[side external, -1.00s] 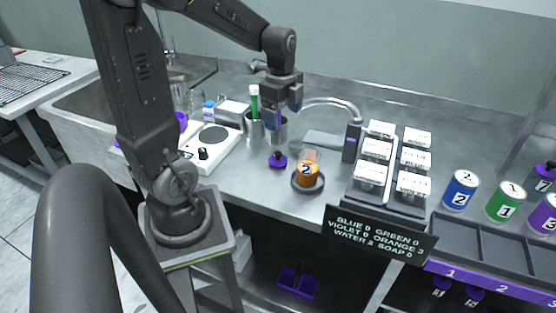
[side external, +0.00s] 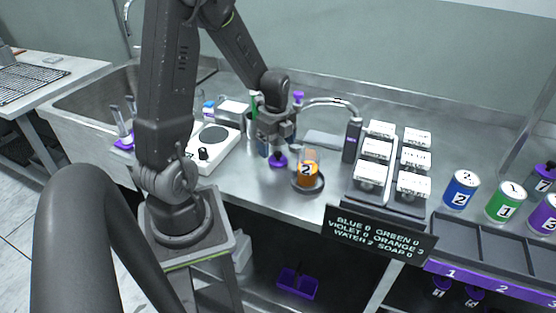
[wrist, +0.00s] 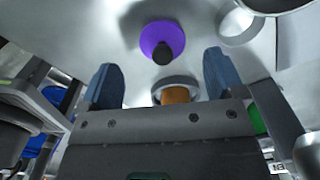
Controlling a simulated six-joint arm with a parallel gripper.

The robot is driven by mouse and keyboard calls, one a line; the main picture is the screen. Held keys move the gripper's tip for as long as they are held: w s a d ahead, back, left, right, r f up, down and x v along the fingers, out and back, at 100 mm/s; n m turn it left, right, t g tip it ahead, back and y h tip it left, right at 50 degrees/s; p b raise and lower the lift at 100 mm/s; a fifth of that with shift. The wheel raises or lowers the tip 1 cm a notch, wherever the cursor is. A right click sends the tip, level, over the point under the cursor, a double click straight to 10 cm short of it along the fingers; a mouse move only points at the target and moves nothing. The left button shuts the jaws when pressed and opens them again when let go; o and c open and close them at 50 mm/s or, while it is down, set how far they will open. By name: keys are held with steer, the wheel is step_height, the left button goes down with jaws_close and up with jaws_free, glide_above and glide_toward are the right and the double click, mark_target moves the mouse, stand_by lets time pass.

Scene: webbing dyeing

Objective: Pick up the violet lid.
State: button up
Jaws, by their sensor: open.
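The violet lid (side external: 278,161) lies on the steel counter, a violet disc with a dark knob on top. In the wrist view the violet lid (wrist: 161,40) shows beyond the fingertips, roughly centred between them. My gripper (side external: 274,148) points down just above the lid in the side view. In the wrist view my gripper (wrist: 162,72) has two blue fingers spread apart with nothing between them. In the side view the fingers partly blend with the items behind them, so the exact gap to the lid is hard to tell.
A beaker of orange liquid (side external: 308,173) marked 2 stands on a dark round base, close right of the lid. A white hotplate (side external: 217,141) is to the left. A tap (side external: 335,104) and dark racks with white-topped items (side external: 371,174) stand to the right.

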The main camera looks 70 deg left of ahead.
mark_target(277, 152)
step_height(277, 152, down, 4)
steer(key=shift+f, duration=0.25)
steer(key=c, duration=1)
steer(key=shift+a+r, duration=0.1)
steer(key=shift+r, duration=0.05)
